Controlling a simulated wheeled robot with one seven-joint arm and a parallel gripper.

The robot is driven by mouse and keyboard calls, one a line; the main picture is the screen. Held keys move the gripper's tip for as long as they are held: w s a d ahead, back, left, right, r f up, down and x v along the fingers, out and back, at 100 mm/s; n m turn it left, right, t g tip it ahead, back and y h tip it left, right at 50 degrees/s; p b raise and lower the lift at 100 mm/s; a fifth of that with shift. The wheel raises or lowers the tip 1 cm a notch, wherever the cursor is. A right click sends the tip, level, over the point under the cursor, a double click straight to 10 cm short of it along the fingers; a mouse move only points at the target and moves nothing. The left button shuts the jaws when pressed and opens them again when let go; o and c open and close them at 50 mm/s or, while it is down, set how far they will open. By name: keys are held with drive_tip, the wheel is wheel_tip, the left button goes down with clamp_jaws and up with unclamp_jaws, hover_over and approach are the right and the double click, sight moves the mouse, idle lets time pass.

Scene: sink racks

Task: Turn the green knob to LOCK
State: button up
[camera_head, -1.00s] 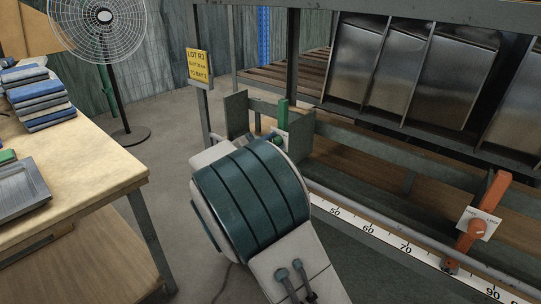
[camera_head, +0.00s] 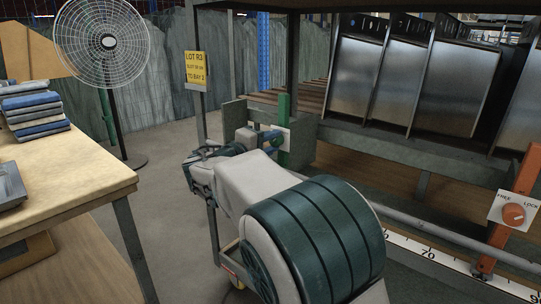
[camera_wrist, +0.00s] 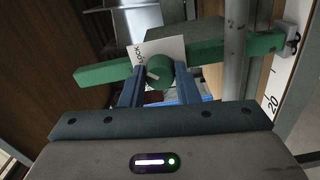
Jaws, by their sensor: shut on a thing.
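The green knob (camera_wrist: 159,73) sits on a white label plate (camera_wrist: 150,50) fixed to a green bar (camera_wrist: 104,73), seen in the wrist view. My gripper (camera_wrist: 160,78) has its two blue fingers on either side of the knob, shut on it. A pale pointer mark shows on the knob's face. The plate's lettering is partly covered and I cannot read the pointer's setting surely.
An orange post (camera_head: 520,180) with an orange knob (camera_head: 514,214) on a FREE/LOCK plate stands at the right. A rail and white ruler (camera_head: 440,262) run along the rack. A table (camera_head: 70,172) with folded cloths and a fan (camera_head: 101,40) are at the left.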

drive_tip(key=shift+m+b, duration=0.5)
drive_tip(key=o, duration=1)
drive_tip(key=shift+c, duration=0.2)
drive_tip(key=shift+a, duration=0.1)
drive_tip(key=p+v, duration=0.4)
drive_tip(key=v, duration=0.9)
drive_tip(key=shift+s+a, duration=0.2)
drive_tip(key=shift+s, duration=0.1)
